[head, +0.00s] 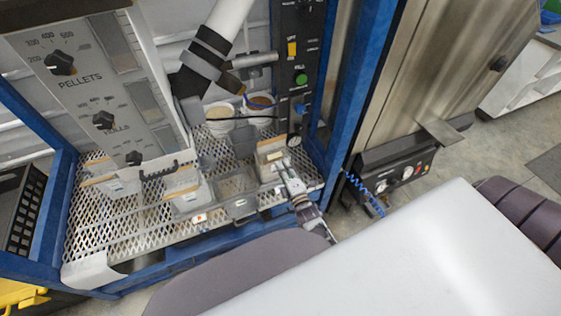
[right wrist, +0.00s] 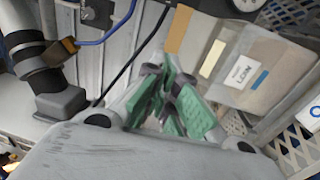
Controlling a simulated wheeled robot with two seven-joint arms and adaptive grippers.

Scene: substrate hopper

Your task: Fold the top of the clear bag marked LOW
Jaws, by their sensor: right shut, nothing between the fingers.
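A clear bag (head: 270,153) with a tan upper edge stands at the right end of the mesh shelf. In the right wrist view a bag (right wrist: 250,88) with a tan strip along its top bears a white label with a blue mark; its lettering is blurred, and I cannot tell surely that it reads LOW. My right gripper (head: 284,170) is beside the bag in the head view. My left gripper is not in view.
Two more clear bags (head: 185,188) (head: 112,184) stand further left on the mesh shelf (head: 150,222). Two white tubs (head: 220,118) (head: 259,104) stand behind. A blue frame post (head: 345,100) rises right of the shelf. A black cable passes near the fingers.

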